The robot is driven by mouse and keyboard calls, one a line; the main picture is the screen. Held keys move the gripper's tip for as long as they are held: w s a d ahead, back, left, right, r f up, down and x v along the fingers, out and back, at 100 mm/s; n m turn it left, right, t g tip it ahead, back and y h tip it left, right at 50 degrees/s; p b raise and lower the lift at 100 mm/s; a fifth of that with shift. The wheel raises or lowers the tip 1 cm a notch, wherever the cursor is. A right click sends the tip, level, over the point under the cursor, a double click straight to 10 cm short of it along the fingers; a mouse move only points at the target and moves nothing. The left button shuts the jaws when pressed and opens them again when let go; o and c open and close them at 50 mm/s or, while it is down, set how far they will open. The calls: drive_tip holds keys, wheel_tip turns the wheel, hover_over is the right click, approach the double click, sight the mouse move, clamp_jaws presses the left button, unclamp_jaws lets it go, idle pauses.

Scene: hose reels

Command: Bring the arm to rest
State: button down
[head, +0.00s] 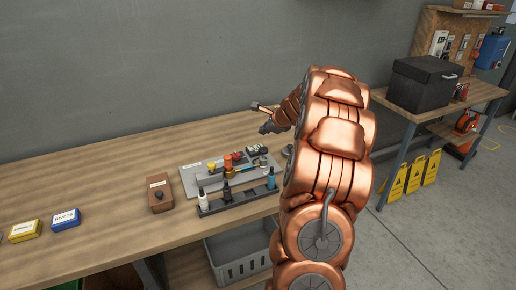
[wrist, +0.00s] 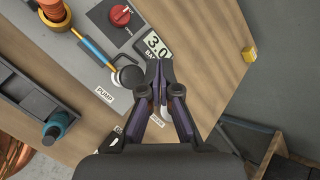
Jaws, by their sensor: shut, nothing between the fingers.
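My copper arm (head: 330,150) is raised on the right of the head view and reaches over the wooden workbench (head: 110,165). My gripper (head: 268,120) is above the bench, by the back right of a grey panel (head: 190,181). In the wrist view my gripper (wrist: 160,72) is shut and empty, with its fingertips together. It points down over the panel's edge, near a label reading 3.0 BAR (wrist: 155,46). Part of a label below the fingers is hidden by them.
The panel carries a red knob (wrist: 120,15) and a blue-handled pump lever (wrist: 98,50). A rack of bottles (head: 238,196) stands at its front. A brown box (head: 160,196) and yellow (head: 25,231) and blue (head: 66,220) boxes lie left. A second table (head: 478,92) with a black case (head: 424,84) stands right.

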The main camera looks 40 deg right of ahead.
idle(0.7)
drive_tip(key=a+r+n+g+y, duration=0.25)
drive_tip(key=a+n, duration=0.55)
drive_tip(key=a, duration=1.2)
drive_tip(key=s+a+r+n+g+y, duration=0.1)
drive_tip(key=s+a+n, duration=0.3)
drive_tip(key=a, duration=0.4)
drive_tip(key=s+a+n+g+y, duration=0.1)
drive_tip(key=s+a+n+g, duration=0.15)
drive_tip(key=s+a, duration=0.4)
drive_tip(key=s+a+n+g, duration=0.2)
drive_tip(key=s+a+n, duration=0.5)
drive_tip(key=s+a, duration=0.3)
drive_tip(key=s+f+n+g+h, duration=0.2)
drive_tip(key=s+n, duration=0.5)
drive_tip(key=s, duration=1)
drive_tip(key=shift+s+d+f+g+h, duration=0.15)
drive_tip(key=shift+s+d+g+h, duration=0.2)
drive_tip(key=shift+g+h, duration=0.25)
